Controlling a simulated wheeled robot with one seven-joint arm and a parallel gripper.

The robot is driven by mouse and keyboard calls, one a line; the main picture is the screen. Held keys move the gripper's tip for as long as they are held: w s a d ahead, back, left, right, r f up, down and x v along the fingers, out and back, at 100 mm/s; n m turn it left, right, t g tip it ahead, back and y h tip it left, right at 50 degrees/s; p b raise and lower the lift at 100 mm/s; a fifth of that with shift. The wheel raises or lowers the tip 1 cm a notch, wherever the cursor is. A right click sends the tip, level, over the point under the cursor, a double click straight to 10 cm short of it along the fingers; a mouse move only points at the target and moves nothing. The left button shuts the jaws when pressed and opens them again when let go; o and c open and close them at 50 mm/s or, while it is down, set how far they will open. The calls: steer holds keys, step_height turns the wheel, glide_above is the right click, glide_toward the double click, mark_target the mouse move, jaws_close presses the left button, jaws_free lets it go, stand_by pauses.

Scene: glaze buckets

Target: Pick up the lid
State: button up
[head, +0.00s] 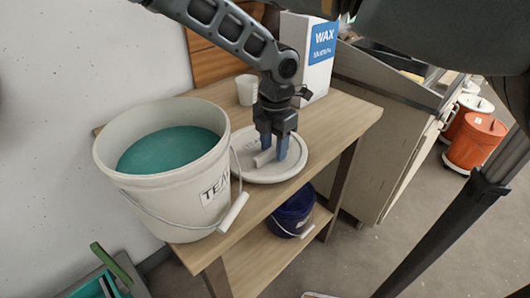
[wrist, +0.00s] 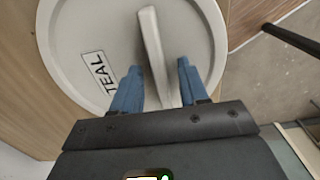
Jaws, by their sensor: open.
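The lid (head: 284,172) is a round off-white disc with a raised bar handle, lying flat on the wooden table beside the bucket. The lid also fills much of the wrist view (wrist: 70,50), with a TEAL label and its bar handle (wrist: 151,45). My gripper (head: 270,152) points down over the lid, its blue fingers open on either side of the handle. In the wrist view my gripper (wrist: 157,75) has the handle between its fingers, with a gap showing at least on the right. A white bucket (head: 178,190) of teal glaze stands open to the left.
The wooden table (head: 340,112) also bears a white cup (head: 247,90) and a WAX box (head: 312,60) behind my gripper. A dark blue bucket (head: 292,213) sits on the shelf below. Orange buckets (head: 474,142) stand on the floor at right.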

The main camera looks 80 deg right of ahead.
steer(key=shift+c, duration=0.2)
jaws_close()
steer(key=shift+r, duration=0.1)
stand_by(0.5)
